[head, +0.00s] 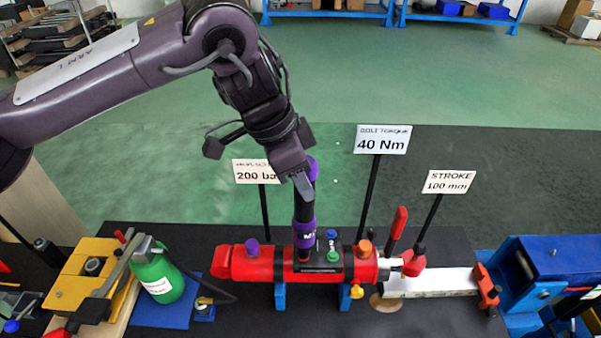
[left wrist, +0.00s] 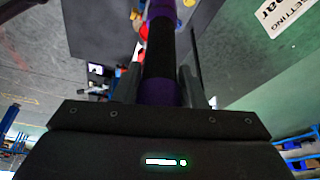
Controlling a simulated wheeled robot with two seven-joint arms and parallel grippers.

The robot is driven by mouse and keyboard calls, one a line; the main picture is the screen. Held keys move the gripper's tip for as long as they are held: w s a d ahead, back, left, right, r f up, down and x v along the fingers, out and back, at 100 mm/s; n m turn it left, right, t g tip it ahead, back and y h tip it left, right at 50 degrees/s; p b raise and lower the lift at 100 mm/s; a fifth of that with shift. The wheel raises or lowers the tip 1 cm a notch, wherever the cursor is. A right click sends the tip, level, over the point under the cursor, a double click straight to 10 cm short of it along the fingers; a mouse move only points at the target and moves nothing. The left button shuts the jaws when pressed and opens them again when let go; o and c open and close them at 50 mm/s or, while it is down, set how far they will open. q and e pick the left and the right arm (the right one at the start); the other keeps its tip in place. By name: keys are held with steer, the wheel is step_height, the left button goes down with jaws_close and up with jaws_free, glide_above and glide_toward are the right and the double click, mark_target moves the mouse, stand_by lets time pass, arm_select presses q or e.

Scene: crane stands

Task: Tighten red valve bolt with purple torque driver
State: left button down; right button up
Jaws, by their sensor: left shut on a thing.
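My left gripper (head: 303,188) is shut on the purple torque driver (head: 304,232), a black and purple tool held upright. In the left wrist view the driver (left wrist: 160,55) runs between the two fingers. The driver's lower end is at the black valve block (head: 335,262) on the red cylinder (head: 255,267). The red valve bolt cannot be made out clearly; the driver's tip covers that part of the block, and I cannot tell whether they touch. Blue and green caps (head: 333,255) show beside the tip. My right gripper is not in view.
Signs stand behind the cylinder, one reading 40 Nm (head: 382,141) and one STROKE 100 mm (head: 450,183). A green bottle (head: 158,277) and a yellow fixture (head: 85,270) are at left. A red-handled lever (head: 398,228) and a blue vise (head: 550,262) are at right.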

arm_select(q)
steer(key=shift+f, duration=0.35)
stand_by(1.4)
steer(key=shift+f+p, duration=0.15)
steer(key=shift+p, duration=0.6)
stand_by(2.6)
